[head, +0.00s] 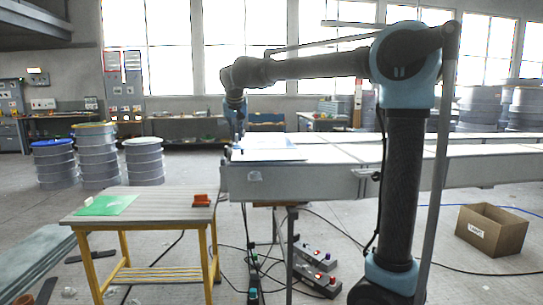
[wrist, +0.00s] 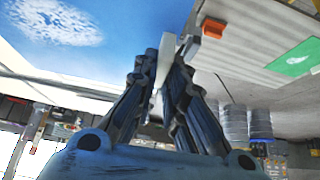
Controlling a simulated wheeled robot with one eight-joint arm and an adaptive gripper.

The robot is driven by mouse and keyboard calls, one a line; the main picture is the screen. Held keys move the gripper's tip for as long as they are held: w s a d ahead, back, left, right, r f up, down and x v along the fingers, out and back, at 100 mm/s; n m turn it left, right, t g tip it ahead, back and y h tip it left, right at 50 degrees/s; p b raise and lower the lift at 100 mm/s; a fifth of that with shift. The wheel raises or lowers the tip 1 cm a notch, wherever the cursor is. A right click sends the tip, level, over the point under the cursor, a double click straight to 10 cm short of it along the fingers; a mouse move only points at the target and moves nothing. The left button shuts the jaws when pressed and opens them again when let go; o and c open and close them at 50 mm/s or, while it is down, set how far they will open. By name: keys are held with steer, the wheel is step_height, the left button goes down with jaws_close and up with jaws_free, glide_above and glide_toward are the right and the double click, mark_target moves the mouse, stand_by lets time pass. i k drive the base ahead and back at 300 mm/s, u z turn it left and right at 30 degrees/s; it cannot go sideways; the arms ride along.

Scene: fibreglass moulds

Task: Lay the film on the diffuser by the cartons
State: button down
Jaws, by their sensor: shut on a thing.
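My gripper (wrist: 165,75) is shut on a narrow pale piece (wrist: 166,48), which shows between the fingers in the wrist view. I cannot tell if this piece is the film or part of it. In the head view my gripper (head: 236,140) is low over the near end of the long pale bench, beside a flat white-and-blue sheet (head: 268,152). The wrist view shows a blue, cloud-patterned panel (wrist: 55,20) on a white surface at the upper left. I cannot tell which sheet is the film and which is the diffuser.
A slatted table (head: 150,205) at the left bears a green sheet (head: 106,205) and an orange-red object (head: 202,200). An open carton (head: 491,231) stands on the floor at the right. Drums (head: 97,150) stand behind the table. Cables and red-button boxes (head: 315,255) lie below the bench (head: 310,180).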

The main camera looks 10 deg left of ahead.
mark_target(274, 152)
steer(key=i, duration=0.95)
steer(key=z, duration=0.05)
